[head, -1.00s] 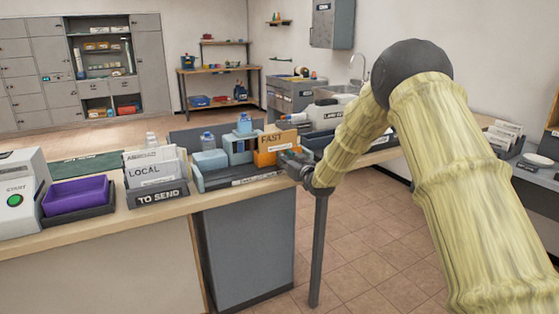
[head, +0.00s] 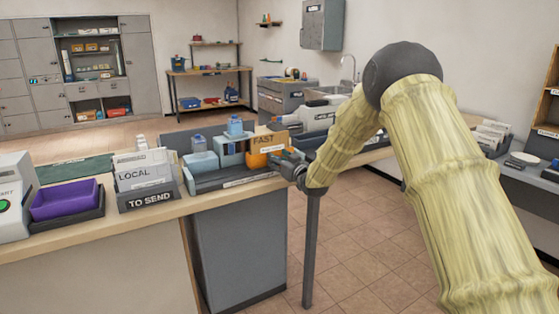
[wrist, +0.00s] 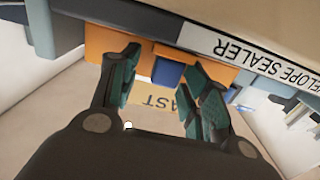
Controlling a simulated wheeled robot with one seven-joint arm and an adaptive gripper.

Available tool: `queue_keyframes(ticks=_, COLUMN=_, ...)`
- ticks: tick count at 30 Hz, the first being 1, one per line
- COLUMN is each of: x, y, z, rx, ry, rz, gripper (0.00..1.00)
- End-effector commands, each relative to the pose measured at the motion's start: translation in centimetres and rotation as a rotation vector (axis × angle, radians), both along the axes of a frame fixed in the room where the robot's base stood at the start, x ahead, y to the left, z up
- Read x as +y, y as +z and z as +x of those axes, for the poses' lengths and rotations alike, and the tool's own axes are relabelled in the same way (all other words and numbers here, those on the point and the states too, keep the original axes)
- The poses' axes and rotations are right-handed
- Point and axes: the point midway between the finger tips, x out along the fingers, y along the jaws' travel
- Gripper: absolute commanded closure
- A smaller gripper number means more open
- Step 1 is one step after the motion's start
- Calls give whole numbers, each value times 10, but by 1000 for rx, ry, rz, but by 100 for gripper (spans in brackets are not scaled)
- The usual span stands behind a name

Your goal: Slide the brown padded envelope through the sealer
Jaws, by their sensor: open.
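The brown padded envelope (head: 281,138), marked FAST, stands upright at the right end of the sealer (head: 212,183). The sealer is a grey-blue unit with light-blue and orange parts on the counter's edge. My gripper (head: 292,165) is at the sealer's right end, close by the envelope. In the wrist view my gripper (wrist: 162,85) is open, with dark green finger pads apart. The envelope (wrist: 150,101) shows between the fingers, its lettering upside down; I cannot tell whether they touch it. The sealer's label (wrist: 250,55) reads ENVELOPE SEALER. The envelope's lower part is hidden in the head view.
Left of the sealer stand a TO SEND rack (head: 147,185) of letters, a purple tray (head: 66,199) and a machine with a green START button (head: 5,205). Open tiled floor (head: 350,240) lies right of the counter. More counters and shelves stand behind.

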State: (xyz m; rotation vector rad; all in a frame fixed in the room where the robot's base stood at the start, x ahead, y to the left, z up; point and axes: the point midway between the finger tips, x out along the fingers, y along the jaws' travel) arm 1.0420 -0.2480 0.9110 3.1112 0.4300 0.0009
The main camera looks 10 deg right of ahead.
Motion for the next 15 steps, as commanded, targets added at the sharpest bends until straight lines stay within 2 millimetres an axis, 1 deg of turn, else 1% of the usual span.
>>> queue_keyframes(ticks=5, x=-4, y=0, z=-10, rx=1, ry=-1, rz=1, gripper=54)
queue_keyframes(ticks=8, x=-7, y=0, z=-23, rx=2, ry=-1, rz=2, gripper=54)
queue_keyframes(ticks=15, x=-21, y=0, z=-66, rx=3, ry=-3, rz=2, gripper=54)
